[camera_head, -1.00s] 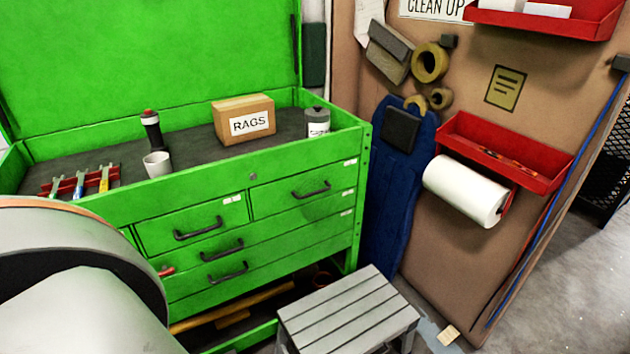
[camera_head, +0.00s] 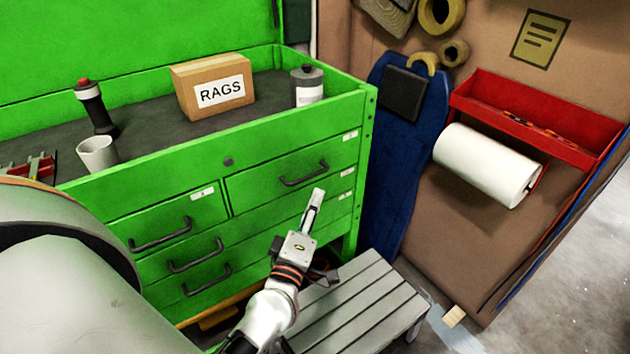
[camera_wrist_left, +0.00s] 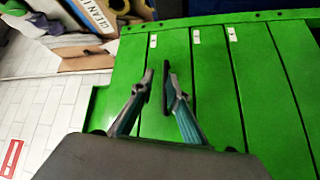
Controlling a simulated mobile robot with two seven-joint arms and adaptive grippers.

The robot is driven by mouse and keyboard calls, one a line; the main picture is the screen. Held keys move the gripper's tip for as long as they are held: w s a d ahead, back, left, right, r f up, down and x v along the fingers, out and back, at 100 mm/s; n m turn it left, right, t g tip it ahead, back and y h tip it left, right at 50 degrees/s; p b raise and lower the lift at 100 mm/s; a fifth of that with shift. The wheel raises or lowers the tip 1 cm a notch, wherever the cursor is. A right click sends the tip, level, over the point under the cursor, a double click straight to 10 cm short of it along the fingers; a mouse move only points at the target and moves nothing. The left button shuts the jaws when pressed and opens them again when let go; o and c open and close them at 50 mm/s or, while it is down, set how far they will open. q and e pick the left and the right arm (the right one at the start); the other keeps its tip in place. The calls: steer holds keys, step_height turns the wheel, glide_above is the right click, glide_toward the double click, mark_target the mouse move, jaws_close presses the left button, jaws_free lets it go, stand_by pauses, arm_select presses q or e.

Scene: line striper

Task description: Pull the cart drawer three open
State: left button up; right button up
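The green tool cart (camera_head: 215,150) fills the left and middle of the head view. Its front has an upper left drawer (camera_head: 190,212), an upper right drawer (camera_head: 262,188) and wide drawers below, with dark bar handles (camera_head: 195,257) and (camera_head: 207,281). All these drawers look shut. No number is readable, so which is drawer three is unclear. My left gripper (camera_head: 316,198) is in front of the cart's right part, below the upper right handle (camera_head: 303,175). My right gripper is not in view.
A grey slatted step stool (camera_head: 355,310) stands on the floor right of my left arm. The cart top holds a RAGS box (camera_head: 213,88), a cup (camera_head: 97,153), a torch-like object (camera_head: 93,108) and a can (camera_head: 308,86). A paper roll (camera_head: 487,165) hangs at right.

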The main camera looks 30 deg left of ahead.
mark_target(313, 174)
arm_select(q)
steer(key=w+a+n, duration=0.1)
steer(key=w, duration=0.1)
steer(key=w+a+n+y, duration=0.1)
steer(key=w+a, duration=0.1)
steer(key=w, duration=0.1)
steer(key=w+a+n+g, duration=0.1)
steer(key=w+a, duration=0.1)
steer(key=shift+w+a+r+y, duration=0.25)
steer(key=shift+w+r+y, duration=0.05)
steer(key=shift+w+y, duration=0.1)
jaws_close()
